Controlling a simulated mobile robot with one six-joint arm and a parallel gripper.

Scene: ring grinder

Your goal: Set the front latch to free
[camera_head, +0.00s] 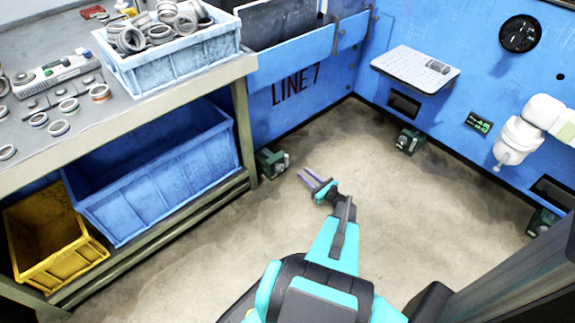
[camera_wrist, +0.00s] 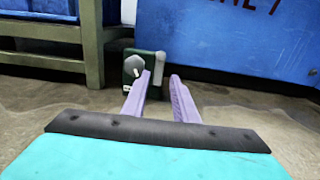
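A small dark green latch box (camera_head: 271,163) stands low at the foot of the blue machine, beside the bench leg. In the wrist view the green box (camera_wrist: 131,79) shows a grey knob (camera_wrist: 134,65) and a pale upright piece (camera_wrist: 159,68) at its right. Similar green units sit under the shelf (camera_head: 408,141) and at the right edge (camera_head: 541,221); no label shows which is the front latch. My gripper (camera_head: 303,173) is open and empty, low over the floor, its purple fingers pointing toward the box by the bench. The left fingertip partly covers that box in the wrist view (camera_wrist: 160,75).
The bench (camera_head: 170,115) at left holds a blue crate (camera_head: 175,68) of rings. A blue bin (camera_head: 150,185) and a yellow bin (camera_head: 60,262) stand below. The middle floor is clear.

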